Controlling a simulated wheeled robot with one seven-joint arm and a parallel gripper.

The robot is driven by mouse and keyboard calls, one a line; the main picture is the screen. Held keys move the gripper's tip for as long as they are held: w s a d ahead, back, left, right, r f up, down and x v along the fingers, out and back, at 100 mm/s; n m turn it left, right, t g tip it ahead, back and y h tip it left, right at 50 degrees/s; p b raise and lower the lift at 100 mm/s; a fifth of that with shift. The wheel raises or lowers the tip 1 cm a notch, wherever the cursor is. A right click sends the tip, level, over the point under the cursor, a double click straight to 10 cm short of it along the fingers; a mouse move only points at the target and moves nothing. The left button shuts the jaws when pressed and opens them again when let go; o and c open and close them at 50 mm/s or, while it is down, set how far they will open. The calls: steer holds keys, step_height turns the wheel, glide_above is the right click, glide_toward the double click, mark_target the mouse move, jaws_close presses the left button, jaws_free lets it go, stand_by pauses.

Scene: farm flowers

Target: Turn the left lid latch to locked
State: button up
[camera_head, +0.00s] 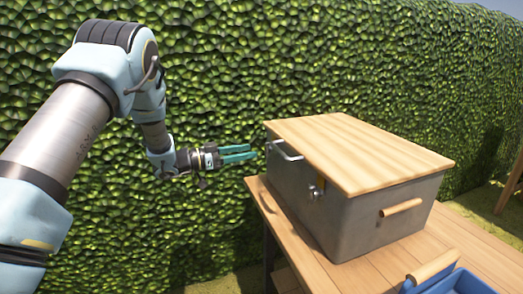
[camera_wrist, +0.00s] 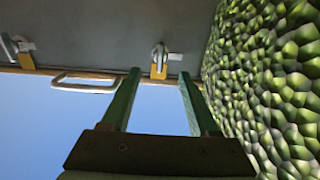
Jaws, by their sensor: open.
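The grey metal box (camera_head: 345,212) has a flat wooden lid (camera_head: 360,150), which lies closed on top. In the wrist view, the latch nearer the hedge, the left one (camera_wrist: 159,58), has a grey metal lever on a yellowish plate, with a small grey catch beside it. The other latch (camera_wrist: 24,50) is at the picture's left edge; it also shows on the box front in the head view (camera_head: 316,190). My gripper (camera_head: 253,153) is open and empty, just off the box's left end. In the wrist view its green fingers (camera_wrist: 160,76) lie either side of the left latch, apparently short of it.
A metal bar handle (camera_head: 288,152) sticks out from the lid's front edge between the latches. A wooden grip (camera_head: 401,207) juts from the box's near side. The box stands on a wooden table (camera_head: 300,240). A blue crate (camera_head: 455,284) is at bottom right. A hedge (camera_head: 225,60) rises behind.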

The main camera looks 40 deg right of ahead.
mark_target(270, 149)
steer(key=x, duration=0.6)
jaws_close()
stand_by(0.4)
